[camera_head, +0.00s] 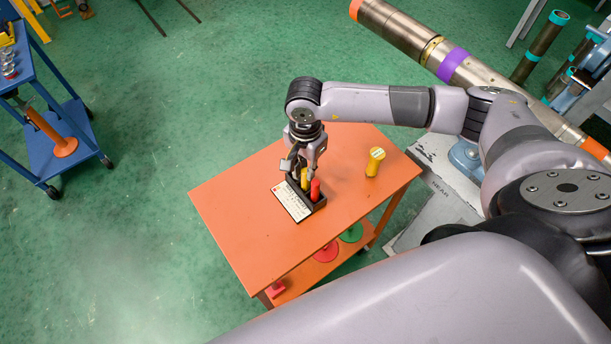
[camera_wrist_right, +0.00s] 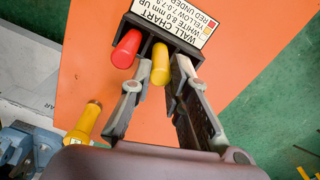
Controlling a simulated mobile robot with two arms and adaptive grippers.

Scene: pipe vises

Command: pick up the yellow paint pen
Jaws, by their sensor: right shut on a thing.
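The yellow paint pen (camera_head: 304,177) stands in a black rack (camera_head: 319,206) on the orange table, beside a red pen (camera_head: 315,189). My right gripper (camera_head: 303,165) reaches down over the rack. In the right wrist view my right gripper (camera_wrist_right: 158,82) is shut on the yellow pen (camera_wrist_right: 160,62), one finger on each side. The red pen (camera_wrist_right: 126,50) is just left of the left finger, in the same rack (camera_wrist_right: 150,26). The pen's lower end is hidden in the rack. My left gripper is not in view.
A chart card (camera_head: 292,202) lies against the rack. A blue trolley (camera_head: 55,130) stands at far left, and a large steel pipe (camera_head: 400,30) at upper right.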

